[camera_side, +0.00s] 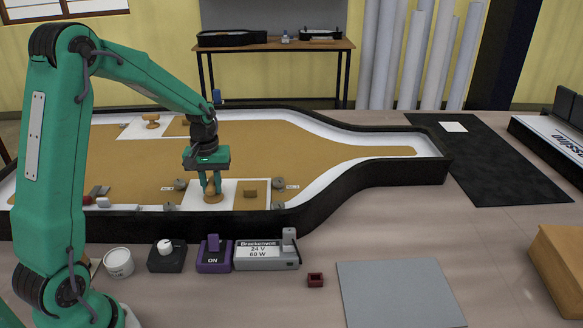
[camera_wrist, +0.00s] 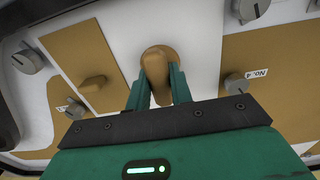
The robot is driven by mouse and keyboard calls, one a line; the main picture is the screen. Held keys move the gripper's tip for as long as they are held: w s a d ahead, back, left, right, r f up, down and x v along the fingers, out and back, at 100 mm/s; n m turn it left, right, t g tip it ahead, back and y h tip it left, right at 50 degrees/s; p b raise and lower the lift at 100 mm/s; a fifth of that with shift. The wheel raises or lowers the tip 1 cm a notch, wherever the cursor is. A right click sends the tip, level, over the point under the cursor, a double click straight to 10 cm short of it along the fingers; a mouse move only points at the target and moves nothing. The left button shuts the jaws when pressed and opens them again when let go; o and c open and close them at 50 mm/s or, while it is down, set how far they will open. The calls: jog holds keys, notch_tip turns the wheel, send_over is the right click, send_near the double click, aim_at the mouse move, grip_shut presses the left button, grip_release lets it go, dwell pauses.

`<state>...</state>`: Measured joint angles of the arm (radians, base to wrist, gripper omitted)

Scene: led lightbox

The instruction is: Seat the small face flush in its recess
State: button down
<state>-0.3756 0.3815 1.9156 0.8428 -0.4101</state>
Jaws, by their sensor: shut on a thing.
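My gripper (camera_side: 211,186) is low over the near side of the bottle-shaped lightbox. Its green fingers are shut on a tan knob-shaped piece (camera_side: 213,198), which looks like the small face or its handle. In the wrist view the gripper (camera_wrist: 159,84) has the tan piece (camera_wrist: 156,62) between its two fingers, over a white area. The lightbox (camera_side: 345,191) has a black wall, a white inner floor and tan face panels. A white patch surrounds the held piece. The fingers hide its underside, so I cannot tell whether it lies flush, tilted or raised.
A tan panel with a block grip (camera_side: 250,190) lies just right of the piece; grey round knobs (camera_wrist: 253,8) stand nearby. Another tan knob (camera_side: 151,120) stands at the far side. A purple switch (camera_side: 213,254) and power supply (camera_side: 266,255) sit in front. A grey mat (camera_side: 400,294) is clear.

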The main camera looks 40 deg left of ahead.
jog(key=shift+f, duration=0.4)
jog(key=c, duration=1.2)
grip_release()
jog(key=shift+o, duration=0.2)
jog(key=shift+r, duration=4)
jog(key=shift+d+r, duration=0.1)
